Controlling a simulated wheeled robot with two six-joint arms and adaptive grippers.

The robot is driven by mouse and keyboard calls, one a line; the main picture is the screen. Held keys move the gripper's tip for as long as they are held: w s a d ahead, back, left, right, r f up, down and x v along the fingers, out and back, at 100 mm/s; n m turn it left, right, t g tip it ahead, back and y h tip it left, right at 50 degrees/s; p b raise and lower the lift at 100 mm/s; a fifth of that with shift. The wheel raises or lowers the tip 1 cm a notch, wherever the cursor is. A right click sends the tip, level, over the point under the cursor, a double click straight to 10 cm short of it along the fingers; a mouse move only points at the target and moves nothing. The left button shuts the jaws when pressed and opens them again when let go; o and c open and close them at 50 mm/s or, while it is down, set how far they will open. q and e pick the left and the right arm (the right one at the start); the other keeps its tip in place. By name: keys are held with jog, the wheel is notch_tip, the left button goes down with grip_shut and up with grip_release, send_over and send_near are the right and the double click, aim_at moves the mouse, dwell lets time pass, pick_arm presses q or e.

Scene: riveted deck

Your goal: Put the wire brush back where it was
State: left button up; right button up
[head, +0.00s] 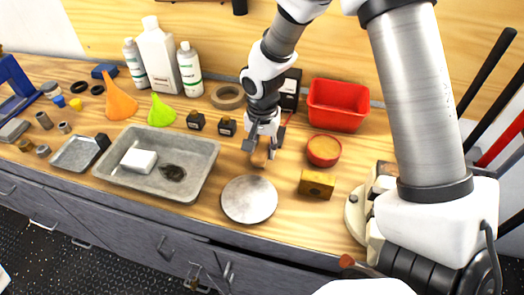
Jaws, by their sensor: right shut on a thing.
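My right gripper (260,151) points down over the middle of the workbench, between the grey tray and the red bowl. It is shut on a small brown, wood-coloured piece (259,158), which looks like the wire brush; the fingers hide most of it. I cannot tell whether it touches the bench top. A round pale metal disc (249,200) lies just in front of it. My left gripper is not in view.
A grey tray (203,172) holds a white block (139,160) and a dark patch. A red bin (337,104), red bowl (323,151) and yellow-brown block (317,184) stand right. Bottles (158,58), funnels (119,100) and a tape ring (228,96) stand behind and left.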

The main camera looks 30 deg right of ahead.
aim_at(263, 145)
notch_tip(263, 145, down, 2)
jog(key=shift+s+f, duration=0.15)
jog(key=shift+f, duration=0.3)
jog(key=o, duration=1.1)
notch_tip(263, 145, up, 12)
jog(key=shift+a+r, duration=0.1)
jog(key=shift+r, duration=0.1)
